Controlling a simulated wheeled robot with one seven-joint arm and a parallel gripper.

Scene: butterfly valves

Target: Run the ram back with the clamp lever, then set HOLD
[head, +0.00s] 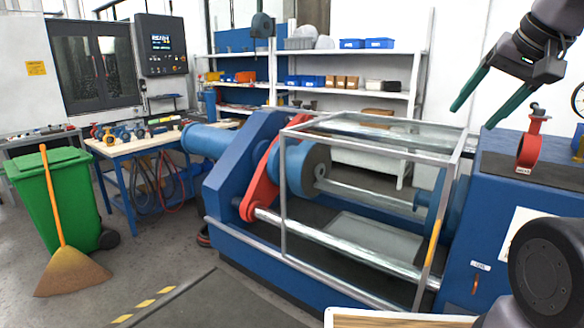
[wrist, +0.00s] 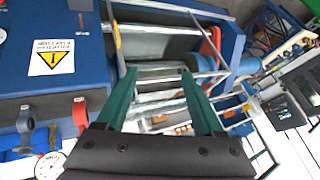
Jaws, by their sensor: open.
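My gripper (head: 473,116) is open and empty, with two green fingers pointing down-left above the right end of a blue press. It also shows in the wrist view (wrist: 158,74), with nothing between the fingers. A red butterfly-valve lever (head: 530,150) stands upright on the blue cabinet, below and right of the fingers, apart from them. It shows at the lower left in the wrist view (wrist: 80,115). The small labels are too blurred to read, so I cannot tell which is the clamp lever or HOLD. A horizontal rod (head: 370,195) runs inside the press.
A metal-framed clear guard (head: 284,195) surrounds the press opening. A pressure gauge (head: 578,98) is near the blue lever. A small orange handle (head: 475,286) is on the cabinet front. A green bin (head: 65,205), broom (head: 68,270) and workbench (head: 140,143) stand left.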

